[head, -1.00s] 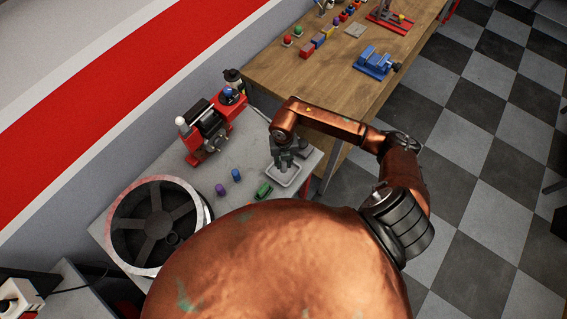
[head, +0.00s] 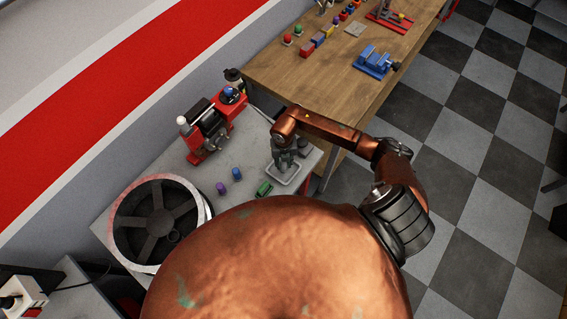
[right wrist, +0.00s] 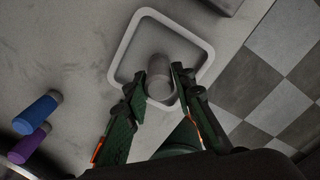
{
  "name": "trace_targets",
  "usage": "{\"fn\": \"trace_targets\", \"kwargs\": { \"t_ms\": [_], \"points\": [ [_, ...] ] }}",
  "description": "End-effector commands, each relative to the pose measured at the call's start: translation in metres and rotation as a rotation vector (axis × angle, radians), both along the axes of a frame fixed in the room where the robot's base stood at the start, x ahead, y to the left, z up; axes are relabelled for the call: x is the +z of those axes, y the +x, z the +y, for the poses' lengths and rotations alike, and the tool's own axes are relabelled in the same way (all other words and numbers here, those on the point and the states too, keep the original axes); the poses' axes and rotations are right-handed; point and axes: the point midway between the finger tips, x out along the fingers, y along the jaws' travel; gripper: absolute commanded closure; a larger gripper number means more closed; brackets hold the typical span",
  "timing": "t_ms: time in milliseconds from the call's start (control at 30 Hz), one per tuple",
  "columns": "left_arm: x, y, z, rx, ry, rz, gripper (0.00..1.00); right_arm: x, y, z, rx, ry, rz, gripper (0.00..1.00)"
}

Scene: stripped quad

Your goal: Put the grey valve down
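The grey valve (right wrist: 159,72) shows in the right wrist view as a short grey cylinder between the fingertips of my right gripper (right wrist: 158,76). The fingers close on it from both sides. Valve and fingertips are within the outline of a pale square tray (right wrist: 119,52); I cannot tell whether the valve touches its floor. In the head view, my right gripper (head: 284,158) points down over the tray (head: 285,184), and the valve is hidden or too small to make out. My left gripper is not in view.
A dark grey block lies beside the tray. A wooden table (head: 290,80) stands behind.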

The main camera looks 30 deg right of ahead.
Motion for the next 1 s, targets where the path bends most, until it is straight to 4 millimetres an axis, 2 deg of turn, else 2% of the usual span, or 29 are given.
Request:
{"fn": "trace_targets", "kwargs": {
  "t_ms": [200,567,667,1000],
  "points": [
    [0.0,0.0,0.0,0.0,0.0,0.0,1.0,0.001,0.0,0.0,0.0,0.0,0.0,0.62],
    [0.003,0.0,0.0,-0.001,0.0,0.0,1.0,0.008,0.001,0.0,0.0,-0.001,-0.002,0.62],
    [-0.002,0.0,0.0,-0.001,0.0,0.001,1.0,0.02,0.001,-0.001,0.002,-0.001,-0.004,0.62],
    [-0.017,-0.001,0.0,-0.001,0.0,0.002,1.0,0.09,0.002,-0.001,0.002,-0.002,-0.005,0.62]
  ]
}}
